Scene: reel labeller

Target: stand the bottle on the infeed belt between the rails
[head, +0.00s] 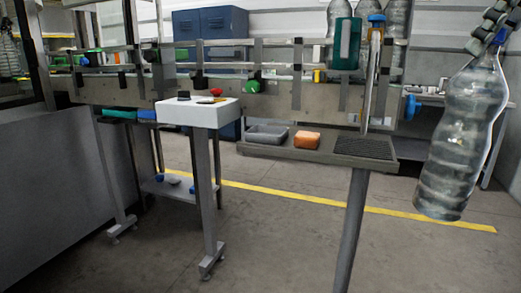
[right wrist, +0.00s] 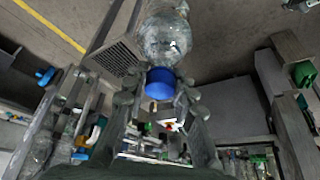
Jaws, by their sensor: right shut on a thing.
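The clear plastic bottle (head: 462,135) hangs at the right of the head view, slightly tilted, its base lower left. My right gripper (head: 489,32) is shut on its top end. In the right wrist view the bottle (right wrist: 166,38) shows with its blue cap (right wrist: 159,84) between the fingers (right wrist: 157,98). The bottle is in the air, apart from the belt. The infeed conveyor with its rails (head: 280,97) runs across the upper part of the head view; its belt surface is mostly hidden behind the rails. My left gripper is not in view.
Other clear bottles (head: 397,20) stand at the upper right beyond a green holder (head: 345,44). A shelf (head: 268,151) on a post carries a grey tray (head: 266,134) and an orange block (head: 306,140). A white stand (head: 194,113) is left of it. The floor in front is clear.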

